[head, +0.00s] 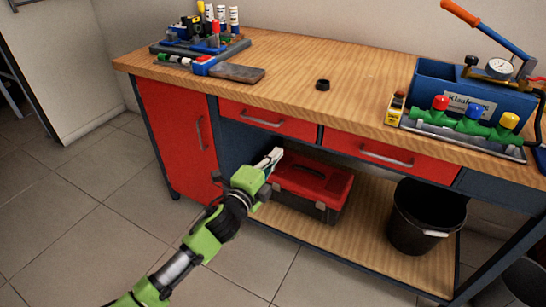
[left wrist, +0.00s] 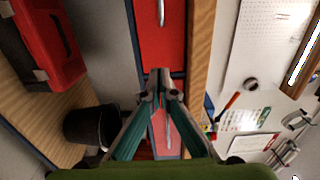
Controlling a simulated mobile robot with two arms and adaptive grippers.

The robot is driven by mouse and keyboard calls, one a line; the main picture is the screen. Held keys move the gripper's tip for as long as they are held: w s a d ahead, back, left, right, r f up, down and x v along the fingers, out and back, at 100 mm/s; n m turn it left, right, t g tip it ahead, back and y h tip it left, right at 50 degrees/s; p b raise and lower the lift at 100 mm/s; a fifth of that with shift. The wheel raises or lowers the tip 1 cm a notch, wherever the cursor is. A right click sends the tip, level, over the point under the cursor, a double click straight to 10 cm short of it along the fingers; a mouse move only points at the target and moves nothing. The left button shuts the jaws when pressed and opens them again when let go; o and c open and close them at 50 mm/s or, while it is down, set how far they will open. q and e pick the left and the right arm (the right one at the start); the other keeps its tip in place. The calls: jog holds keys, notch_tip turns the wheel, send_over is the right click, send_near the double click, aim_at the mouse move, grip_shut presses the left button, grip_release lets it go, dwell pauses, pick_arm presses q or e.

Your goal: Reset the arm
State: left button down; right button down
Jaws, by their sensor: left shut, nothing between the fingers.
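My left arm comes in from the lower left in the head view. My left gripper (head: 274,158) is shut and empty. It is in front of the workbench, below the drawers and near the red toolbox (head: 313,182). In the left wrist view the gripper's fingers (left wrist: 162,78) meet at their tips, with a red drawer front behind them. My right gripper is not in view.
The wooden workbench (head: 320,66) carries a blue pressure-test pump (head: 458,92), green valves, a small dark ring (head: 322,85) and a tool tray at the left. A black bucket (head: 425,215) stands on the lower shelf (head: 350,245). The tiled floor at the left is clear.

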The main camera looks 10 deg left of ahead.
pick_arm(q)
jog(key=shift+s+a+f, duration=0.15)
jog(key=shift+s+a, duration=0.1)
jog(key=shift+s, duration=0.25)
